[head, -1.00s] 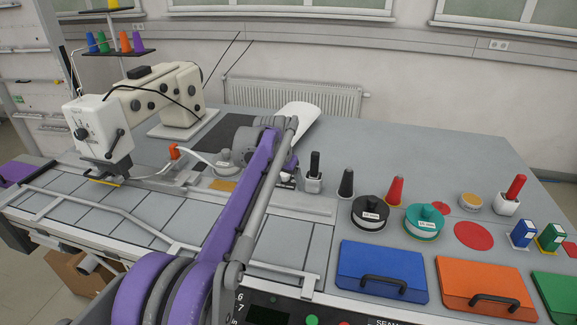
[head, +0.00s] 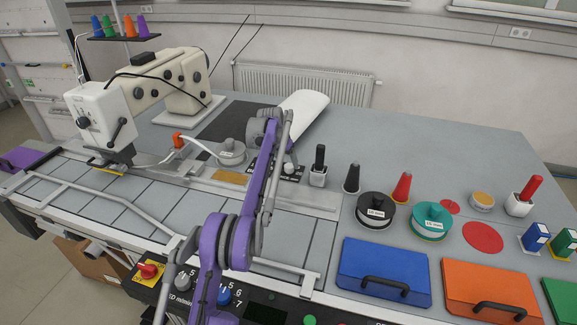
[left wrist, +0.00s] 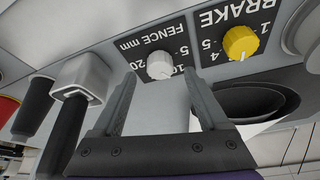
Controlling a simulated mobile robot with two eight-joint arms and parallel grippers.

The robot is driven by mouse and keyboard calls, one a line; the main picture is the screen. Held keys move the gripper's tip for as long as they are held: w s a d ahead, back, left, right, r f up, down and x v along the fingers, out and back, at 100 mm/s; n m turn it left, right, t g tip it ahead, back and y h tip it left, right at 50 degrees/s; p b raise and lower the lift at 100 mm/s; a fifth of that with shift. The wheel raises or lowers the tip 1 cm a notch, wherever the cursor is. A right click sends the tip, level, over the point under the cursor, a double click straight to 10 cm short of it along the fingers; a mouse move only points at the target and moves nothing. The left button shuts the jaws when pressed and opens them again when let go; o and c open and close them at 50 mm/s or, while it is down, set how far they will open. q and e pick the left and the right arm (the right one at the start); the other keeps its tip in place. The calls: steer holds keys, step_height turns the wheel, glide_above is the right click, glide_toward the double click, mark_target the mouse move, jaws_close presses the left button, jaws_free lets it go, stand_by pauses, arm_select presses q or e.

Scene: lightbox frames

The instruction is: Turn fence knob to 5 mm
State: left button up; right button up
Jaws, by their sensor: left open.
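The fence knob (left wrist: 160,66) is a small pale grey dial on a dark panel lettered "FENCE mm", with numbers 5, 10 and 20 around it. I cannot read which number its mark points to. It also shows in the head view as a small pale knob (head: 288,168) just right of my left arm. My left gripper (left wrist: 160,78) is open and empty, its two fingers pointing towards the fence knob, one on either side in the picture, apart from it. In the head view my left arm largely hides the gripper. My right gripper is not in view.
A yellow brake knob (left wrist: 240,43) sits beside the fence knob. A black-handled white block (head: 318,178) stands close by on the right, with dark and red cones beyond. A grey round weight (head: 231,153) and the sewing machine (head: 105,112) are at the left.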

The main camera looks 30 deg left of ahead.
mark_target(289, 166)
arm_select(q)
steer(key=shift+x, duration=1.65)
steer(key=shift+w, duration=0.1)
jaws_close()
